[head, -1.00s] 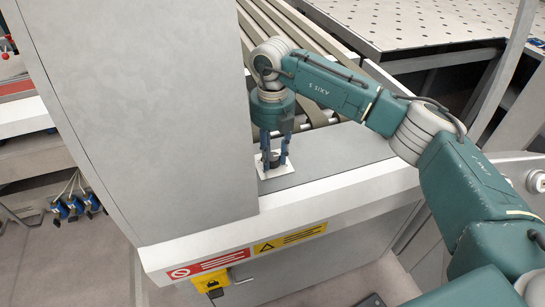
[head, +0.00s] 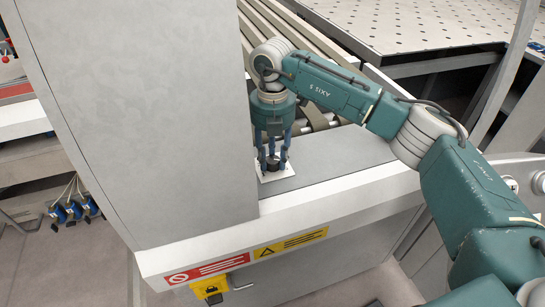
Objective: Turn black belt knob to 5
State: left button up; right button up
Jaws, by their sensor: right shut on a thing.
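The black belt knob (head: 272,164) sits on a small white plate (head: 284,173) on the grey top of the machine's ledge. My right gripper (head: 273,160) points straight down over it, its blue fingers shut on the knob from the sides. The fingers hide part of the knob and of the plate's markings, so I cannot read the knob's setting. My left gripper is not in view.
A tall grey cabinet (head: 145,110) stands close to the left of the gripper. Belt rails (head: 300,40) lie behind it, with a perforated table (head: 420,22) at the back right. The grey ledge (head: 350,150) to the right is clear.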

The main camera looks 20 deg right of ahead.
aim_at(273, 158)
jog(key=shift+w+d+r, duration=0.1)
jog(key=shift+w+r, duration=0.15)
jog(key=o, duration=0.9)
jog(key=shift+o, duration=1.3)
jog(key=shift+f, duration=0.15)
jog(key=shift+s, duration=0.1)
notch_tip(273, 158, up, 12)
